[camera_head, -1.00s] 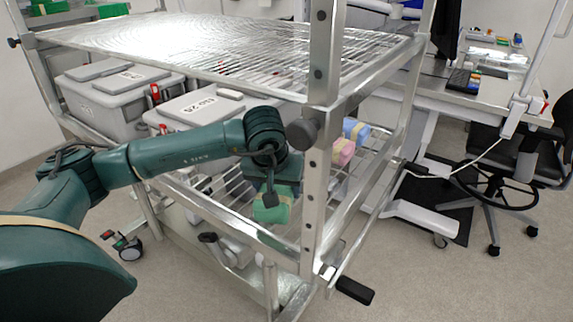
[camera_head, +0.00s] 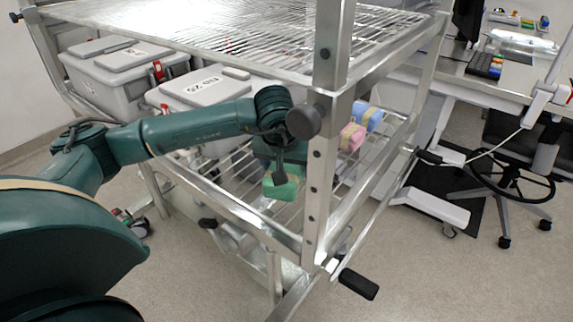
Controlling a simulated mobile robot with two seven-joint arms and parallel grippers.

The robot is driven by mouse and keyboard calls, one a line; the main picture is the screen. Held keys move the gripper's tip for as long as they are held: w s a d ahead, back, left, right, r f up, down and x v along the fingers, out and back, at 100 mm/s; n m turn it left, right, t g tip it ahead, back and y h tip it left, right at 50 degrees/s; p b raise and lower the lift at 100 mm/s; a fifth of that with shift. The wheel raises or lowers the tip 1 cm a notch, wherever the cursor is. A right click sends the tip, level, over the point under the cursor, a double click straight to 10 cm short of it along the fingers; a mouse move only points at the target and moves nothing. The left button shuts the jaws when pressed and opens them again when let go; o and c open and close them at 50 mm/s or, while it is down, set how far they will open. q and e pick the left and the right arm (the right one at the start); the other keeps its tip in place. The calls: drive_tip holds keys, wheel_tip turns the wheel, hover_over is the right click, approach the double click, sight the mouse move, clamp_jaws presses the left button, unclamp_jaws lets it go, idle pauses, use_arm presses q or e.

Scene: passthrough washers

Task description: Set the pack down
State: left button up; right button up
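A green pack (camera_head: 280,190) is at my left gripper (camera_head: 279,176), over the lower wire shelf (camera_head: 236,206) of a metal rack. One dark finger lies across the pack's near side, and the gripper appears closed around it. The far finger is hidden. I cannot tell whether the pack's underside touches the wires. A pink pack (camera_head: 352,138) and a blue pack (camera_head: 367,116) stand further back on the same shelf, to the right, partly behind the rack's post. My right gripper is out of view.
The rack's upright post (camera_head: 322,150) stands just right of my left gripper, and the upper shelf (camera_head: 210,40) is above. Bare wires show between the green and pink packs. A desk and chair (camera_head: 515,160) stand right.

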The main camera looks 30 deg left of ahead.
use_arm(q)
drive_tip(key=shift+o, duration=1.2)
drive_tip(key=shift+r, duration=0.15)
drive_tip(key=shift+r, duration=0.25)
drive_tip(key=s+d, duration=0.1)
drive_tip(key=s, duration=0.3)
drive_tip(key=s+d+b, duration=0.1)
drive_tip(key=s, duration=0.3)
drive_tip(key=s+d, duration=0.1)
drive_tip(key=s, duration=0.2)
drive_tip(key=shift+s+d+r+b, duration=0.3)
drive_tip(key=shift+s+d+b, duration=0.05)
drive_tip(key=shift+s+d, duration=0.05)
